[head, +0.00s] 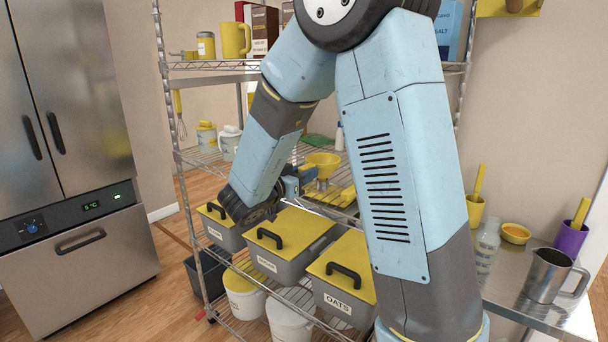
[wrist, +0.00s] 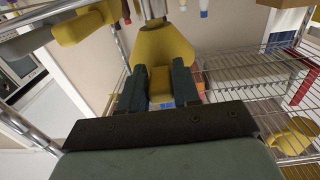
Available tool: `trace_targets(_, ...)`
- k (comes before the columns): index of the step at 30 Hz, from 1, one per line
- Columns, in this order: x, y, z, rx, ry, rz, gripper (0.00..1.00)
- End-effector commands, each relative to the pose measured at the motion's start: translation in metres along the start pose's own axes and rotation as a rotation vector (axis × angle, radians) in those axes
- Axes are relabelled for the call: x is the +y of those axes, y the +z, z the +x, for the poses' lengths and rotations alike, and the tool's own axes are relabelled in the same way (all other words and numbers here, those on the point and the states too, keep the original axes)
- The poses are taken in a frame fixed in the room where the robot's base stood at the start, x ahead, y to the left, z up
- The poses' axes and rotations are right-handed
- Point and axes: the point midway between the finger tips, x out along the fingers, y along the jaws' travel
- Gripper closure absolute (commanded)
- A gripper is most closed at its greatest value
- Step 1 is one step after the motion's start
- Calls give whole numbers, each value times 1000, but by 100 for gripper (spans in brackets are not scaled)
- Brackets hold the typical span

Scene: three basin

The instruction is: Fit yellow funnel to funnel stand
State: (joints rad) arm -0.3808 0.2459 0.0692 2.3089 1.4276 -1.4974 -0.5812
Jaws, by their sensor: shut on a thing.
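The yellow funnel (head: 322,160) is upright with its wide mouth up, at the middle wire shelf in the head view. My gripper (head: 304,178) reaches in from the left and is shut on it. In the wrist view, the funnel (wrist: 164,48) stands between the two dark fingers of my gripper (wrist: 160,88). A small greyish piece under the funnel in the head view may be the funnel stand (head: 322,184). It is mostly hidden, and I cannot tell whether the funnel touches it or is seated in it.
Yellow-lidded grey bins (head: 290,232) stand on the shelf below, close under my arm. Yellow items (head: 338,198) lie right of the funnel. A steel fridge (head: 75,130) stands at left.

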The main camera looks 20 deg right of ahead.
Motion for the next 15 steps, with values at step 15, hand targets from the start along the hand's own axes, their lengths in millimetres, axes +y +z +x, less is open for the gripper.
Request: trace_targets(15,0,9,0,0,0,0,100)
